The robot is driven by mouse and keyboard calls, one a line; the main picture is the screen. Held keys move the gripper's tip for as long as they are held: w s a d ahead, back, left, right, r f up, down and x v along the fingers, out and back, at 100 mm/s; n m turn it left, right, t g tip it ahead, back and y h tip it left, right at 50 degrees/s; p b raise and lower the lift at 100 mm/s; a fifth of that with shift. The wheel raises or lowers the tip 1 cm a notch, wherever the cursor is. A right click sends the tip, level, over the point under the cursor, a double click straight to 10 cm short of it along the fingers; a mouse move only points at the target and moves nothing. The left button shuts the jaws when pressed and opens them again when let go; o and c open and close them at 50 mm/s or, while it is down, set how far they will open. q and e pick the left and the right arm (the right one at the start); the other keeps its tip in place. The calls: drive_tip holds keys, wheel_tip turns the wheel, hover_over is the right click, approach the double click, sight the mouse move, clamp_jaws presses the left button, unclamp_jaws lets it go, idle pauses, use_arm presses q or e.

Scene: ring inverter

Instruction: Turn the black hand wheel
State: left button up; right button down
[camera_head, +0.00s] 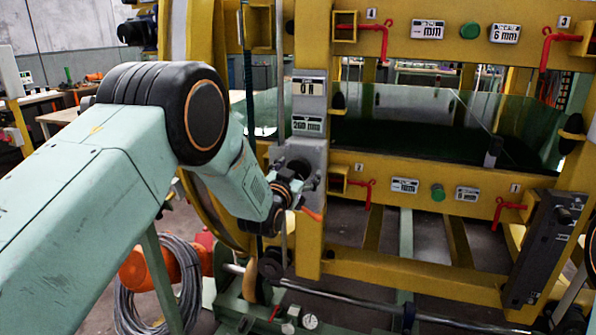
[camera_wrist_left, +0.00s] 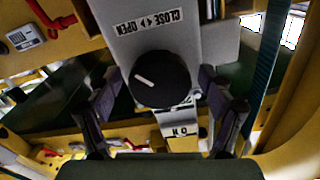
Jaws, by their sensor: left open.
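The black hand wheel (camera_wrist_left: 160,79) is a round black knob with a white line on its face. It sits on a grey panel (camera_wrist_left: 130,22) marked CLOSE and OPEN. In the left wrist view my left gripper (camera_wrist_left: 165,100) is open, with one dark finger on each side of the wheel. I cannot tell for certain whether either finger touches it. In the head view my left gripper (camera_head: 292,185) is at the grey box (camera_head: 308,150) on the yellow frame and largely hides the wheel. My right gripper is not in view.
The yellow frame (camera_head: 440,175) carries red handles (camera_head: 372,192), green buttons (camera_head: 438,192) and small labels. A dark grey box (camera_head: 545,245) is on its right post. Coiled cable (camera_head: 155,285) hangs at the lower left. A metal pipe (camera_head: 350,305) runs low across the front.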

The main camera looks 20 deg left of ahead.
use_arm(q)
drive_tip(key=s, duration=1.2)
drive_tip(key=shift+a, duration=0.2)
idle(0.4)
drive_tip(key=shift+w+d, duration=0.2)
drive_tip(key=shift+w, duration=5.8)
drive_tip(key=n, duration=1.1)
drive_tip(key=shift+s, duration=0.35)
